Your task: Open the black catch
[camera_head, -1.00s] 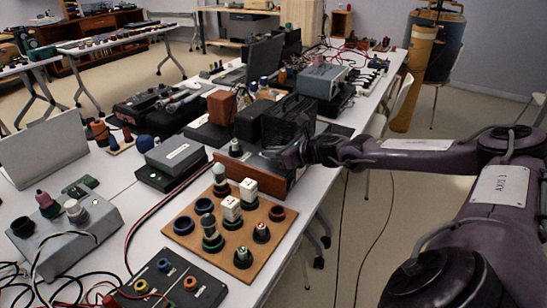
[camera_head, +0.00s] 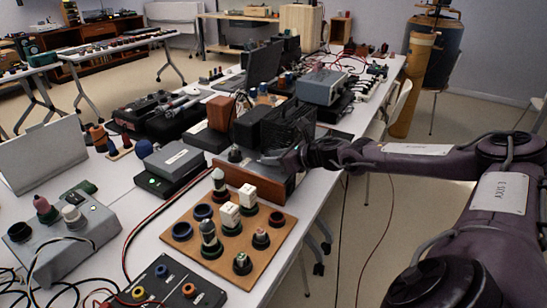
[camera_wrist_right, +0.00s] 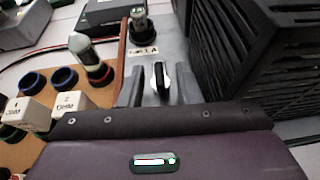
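A small black catch (camera_wrist_right: 159,76) with a white edge shows in the right wrist view, on a grey surface below a label reading about "1A". My right gripper (camera_head: 280,158) is in the head view, low beside the black ribbed box (camera_head: 287,126). In the wrist view, its grey fingers (camera_wrist_right: 160,88) appear apart, with the catch seen between them. Contact with the catch cannot be made out. In the head view the catch is not distinguishable behind the gripper. My left gripper is not in view.
A brown board (camera_head: 262,263) with blue rings, white blocks and posts lies left of the right gripper. A brown-fronted unit (camera_head: 258,185) stands below the gripper. Grey boxes and cables crowd the table's left. The floor right of the table is open.

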